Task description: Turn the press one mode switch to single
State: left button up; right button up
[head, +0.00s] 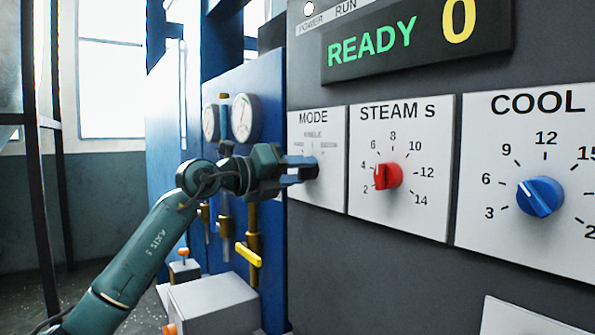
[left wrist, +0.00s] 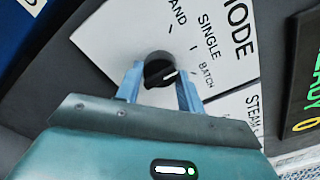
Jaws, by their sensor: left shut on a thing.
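The mode switch (head: 311,168) is a dark round knob on a white plate (head: 330,188) headed MODE. In the left wrist view, the knob (left wrist: 156,66) has a white pointer line. The line points right and slightly up, towards the BATCH label (left wrist: 207,76) rather than the SINGLE label (left wrist: 208,36). The HAND label is partly readable above. My left gripper (head: 302,169) has its two blue fingers on either side of the knob and is shut on it. The fingers hide part of the knob's sides and the plate behind. My right gripper is not in view.
Right of the mode plate are a red STEAM knob (head: 388,176) and a blue COOL knob (head: 540,197). A display (head: 415,42) above reads READY and 0. Gauges (head: 245,117) and a yellow-handled valve (head: 248,255) are on the blue panel to the left.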

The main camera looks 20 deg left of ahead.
pick_arm(q)
jog(key=o, duration=1)
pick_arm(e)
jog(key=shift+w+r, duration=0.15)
pick_arm(q)
jog(key=b+v, duration=0.3)
jog(key=v, duration=1)
jog(key=shift+b, duration=0.35)
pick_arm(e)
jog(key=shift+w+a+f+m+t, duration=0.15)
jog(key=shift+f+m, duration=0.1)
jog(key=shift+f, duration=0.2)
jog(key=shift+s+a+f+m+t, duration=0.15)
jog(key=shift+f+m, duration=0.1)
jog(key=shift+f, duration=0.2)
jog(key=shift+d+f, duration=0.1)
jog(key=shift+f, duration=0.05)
